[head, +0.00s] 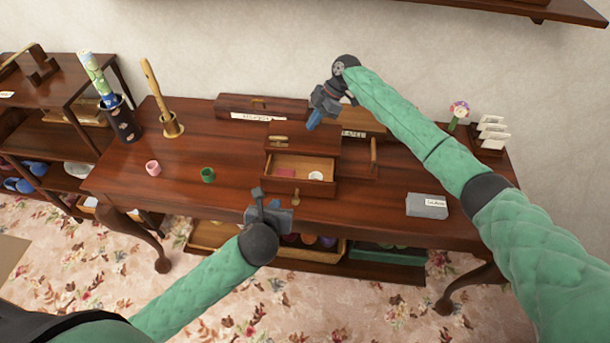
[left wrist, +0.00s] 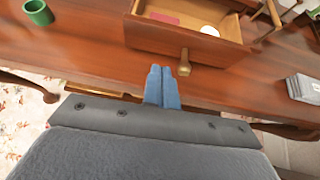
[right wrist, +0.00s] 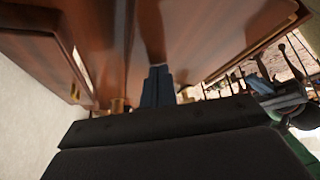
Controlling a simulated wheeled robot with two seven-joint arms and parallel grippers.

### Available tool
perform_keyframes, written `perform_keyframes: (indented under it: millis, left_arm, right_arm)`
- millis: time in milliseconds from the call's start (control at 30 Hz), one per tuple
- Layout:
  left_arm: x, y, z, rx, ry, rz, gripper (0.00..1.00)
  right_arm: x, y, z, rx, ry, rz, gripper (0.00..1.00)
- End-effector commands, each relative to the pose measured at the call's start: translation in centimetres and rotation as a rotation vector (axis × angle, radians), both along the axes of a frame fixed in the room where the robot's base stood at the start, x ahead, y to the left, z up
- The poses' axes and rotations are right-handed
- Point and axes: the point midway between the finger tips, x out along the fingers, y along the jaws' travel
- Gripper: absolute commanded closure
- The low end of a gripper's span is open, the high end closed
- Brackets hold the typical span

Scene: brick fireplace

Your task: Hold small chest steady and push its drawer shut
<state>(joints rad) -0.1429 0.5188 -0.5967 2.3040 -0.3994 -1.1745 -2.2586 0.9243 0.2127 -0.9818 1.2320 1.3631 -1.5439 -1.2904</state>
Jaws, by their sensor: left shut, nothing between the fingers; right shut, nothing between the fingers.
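The small dark-wood chest (head: 318,140) stands on the table with its drawer (head: 333,191) pulled out toward me. A pink item (head: 285,172) and a white round item (head: 315,176) lie in the drawer. Its front knob (left wrist: 185,62) shows in the left wrist view. My left gripper (head: 256,192) is shut and empty, in front of the drawer and left of the knob; its blue fingertips (left wrist: 162,72) point toward the drawer front, apart from it. My right gripper (head: 313,124) is shut and empty above the chest's back area. Whether it touches anything is unclear.
A green cup (head: 208,175) and pink cup (head: 153,168) stand left on the table (head: 235,190). A dark vase (head: 122,125) and a brass holder (head: 172,126) stand farther left. A grey box (head: 427,206) lies right. A long wooden box (head: 235,105) lies behind.

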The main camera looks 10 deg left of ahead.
Motion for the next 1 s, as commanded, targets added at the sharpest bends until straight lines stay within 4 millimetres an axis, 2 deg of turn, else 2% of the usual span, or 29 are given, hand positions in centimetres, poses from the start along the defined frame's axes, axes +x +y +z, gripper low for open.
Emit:
perform_keyframes:
  millis: [33, 600, 800, 1000]
  left_arm:
    - [0.3, 0.0, -0.3, 0.001, 0.001, 0.0, 1.0]
    - [5.7, 0.2, -3.7, 0.001, -0.001, -0.001, 1.0]
    - [6.9, 0.1, -4.5, -0.001, -0.001, 0.0, 1.0]
    - [7.3, 0.2, -4.9, -0.001, 0.0, 0.0, 1.0]
  right_arm:
    - [-0.4, -0.1, -1.1, -0.009, 0.011, 0.002, 1.0]
    - [-0.4, -0.2, -1.1, -0.01, 0.011, 0.002, 1.0]
    - [-0.4, -0.1, -1.1, -0.009, 0.01, 0.003, 1.0]
    - [-0.4, -0.1, -1.1, -0.009, 0.011, 0.003, 1.0]
